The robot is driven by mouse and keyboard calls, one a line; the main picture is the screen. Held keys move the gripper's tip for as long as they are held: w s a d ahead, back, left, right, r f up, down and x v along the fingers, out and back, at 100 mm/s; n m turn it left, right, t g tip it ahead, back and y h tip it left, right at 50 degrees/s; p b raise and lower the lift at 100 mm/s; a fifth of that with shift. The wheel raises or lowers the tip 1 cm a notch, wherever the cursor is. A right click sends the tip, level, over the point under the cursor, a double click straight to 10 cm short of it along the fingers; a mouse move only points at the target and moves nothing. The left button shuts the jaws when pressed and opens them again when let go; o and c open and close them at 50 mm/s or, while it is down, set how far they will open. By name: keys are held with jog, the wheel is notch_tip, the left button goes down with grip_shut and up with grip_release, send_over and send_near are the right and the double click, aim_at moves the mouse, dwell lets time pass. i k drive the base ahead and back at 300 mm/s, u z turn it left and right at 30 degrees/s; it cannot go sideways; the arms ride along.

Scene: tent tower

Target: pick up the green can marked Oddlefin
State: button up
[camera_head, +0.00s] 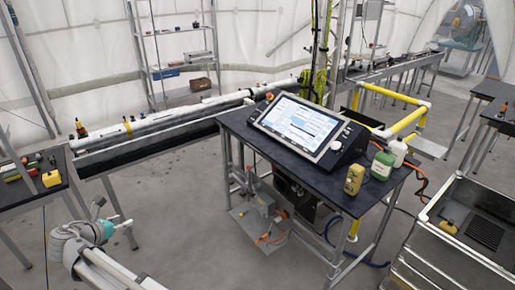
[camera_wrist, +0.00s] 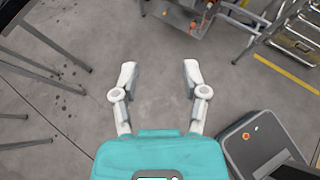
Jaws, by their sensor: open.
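A green can (camera_head: 382,166) with a pale label stands upright on the dark table (camera_head: 290,152), near its right end. Its lettering is too small to read. A yellow container (camera_head: 354,179) stands just left and in front of it, and a pale whitish-green bottle (camera_head: 397,151) stands just behind it to the right. My gripper (camera_wrist: 160,75) is open and empty above bare floor in the wrist view. In the head view my gripper (camera_head: 112,213) is at the lower left, well away from the can and lower than the tabletop. The can is not visible in the wrist view.
A large tilted screen console (camera_head: 303,127) takes up the table's middle, left of the can. A metal bin (camera_head: 470,225) stands right of the table. A side table (camera_head: 20,205) with small items is at the left. Grey floor (camera_head: 180,190) lies open between.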

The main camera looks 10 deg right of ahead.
aim_at(384, 162)
jog(key=z, duration=1.95)
jog(key=i, duration=1)
